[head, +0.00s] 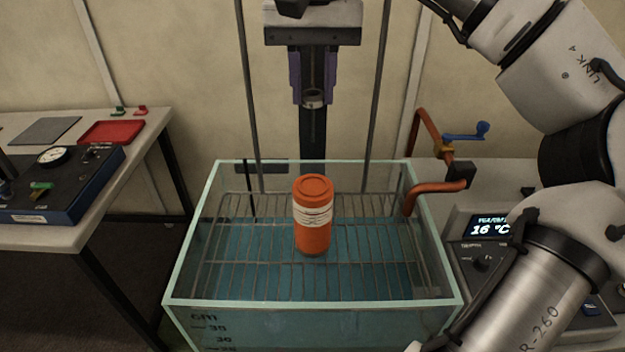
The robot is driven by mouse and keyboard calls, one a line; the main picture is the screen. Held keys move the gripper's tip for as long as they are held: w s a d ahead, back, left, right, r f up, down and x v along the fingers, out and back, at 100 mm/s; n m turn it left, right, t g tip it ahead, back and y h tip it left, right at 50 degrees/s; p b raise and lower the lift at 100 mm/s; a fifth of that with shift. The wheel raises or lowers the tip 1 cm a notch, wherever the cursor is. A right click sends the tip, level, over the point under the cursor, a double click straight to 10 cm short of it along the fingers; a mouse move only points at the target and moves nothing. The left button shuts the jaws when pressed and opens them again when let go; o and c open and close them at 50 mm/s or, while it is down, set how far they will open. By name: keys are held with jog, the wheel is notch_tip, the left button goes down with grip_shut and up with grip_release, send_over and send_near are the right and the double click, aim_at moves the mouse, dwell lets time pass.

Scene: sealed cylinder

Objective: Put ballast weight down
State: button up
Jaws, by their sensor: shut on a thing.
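My gripper (313,98), with purple fingers, points down at the top middle of the head view, above the back of the glass tank (312,309). It is shut on a small grey metal piece (315,101), which seems to be the ballast weight. Most of the piece is hidden or too dark to make out. An orange cylinder (314,238) with a white label and a closed lid stands upright in the tank, in front of and below my gripper. A wire rack (250,250) spans the tank, with blue-green water around it.
A copper pipe with a blue-handled valve (466,132) and a control box reading 16 °C (490,227) are at the right. A left bench holds a red tray (111,132) and a gauge box (60,185).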

aim_at(312, 188)
notch_tip(312, 188, down, 15)
jog(key=shift+r+p, duration=0.2)
jog(key=shift+p, duration=0.4)
jog(key=shift+s+f+b, duration=0.15)
jog(key=shift+f+b, duration=0.35)
jog(key=shift+f, duration=0.15)
jog(key=o, duration=1)
jog(key=shift+f, duration=0.1)
jog(key=shift+c, duration=0.2)
jog(key=r, duration=1.3)
jog(key=shift+w+r, duration=0.2)
jog(key=shift+r, duration=0.05)
